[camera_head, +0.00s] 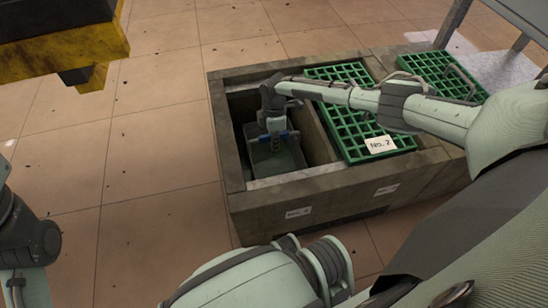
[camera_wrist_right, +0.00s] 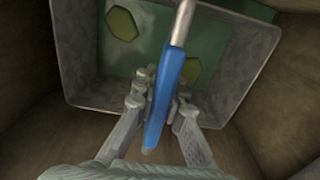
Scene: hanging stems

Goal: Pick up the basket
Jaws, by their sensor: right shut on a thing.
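The basket (camera_head: 277,160) is a grey rectangular tub low inside the open pit at the left end of the stone-walled block. In the right wrist view the basket (camera_wrist_right: 85,78) shows a grey rim and a green inside with yellowish patches. Its blue handle grip (camera_wrist_right: 165,95) rises toward me on a metal bar. My right gripper (camera_head: 274,128) reaches down into the pit, shut on the handle. In the wrist view the right gripper's fingers (camera_wrist_right: 158,95) sit either side of the blue grip. Part of my left gripper (camera_head: 15,287) shows at the lower left, cut by the frame; its fingers cannot be made out.
Stone walls (camera_head: 222,140) stand close around the basket. Green grates (camera_head: 345,112) cover the pits to the right, one with a "No. 2" label (camera_head: 381,144). A yellow-and-black structure (camera_head: 70,50) is at upper left. The tiled floor (camera_head: 150,140) left is mostly clear.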

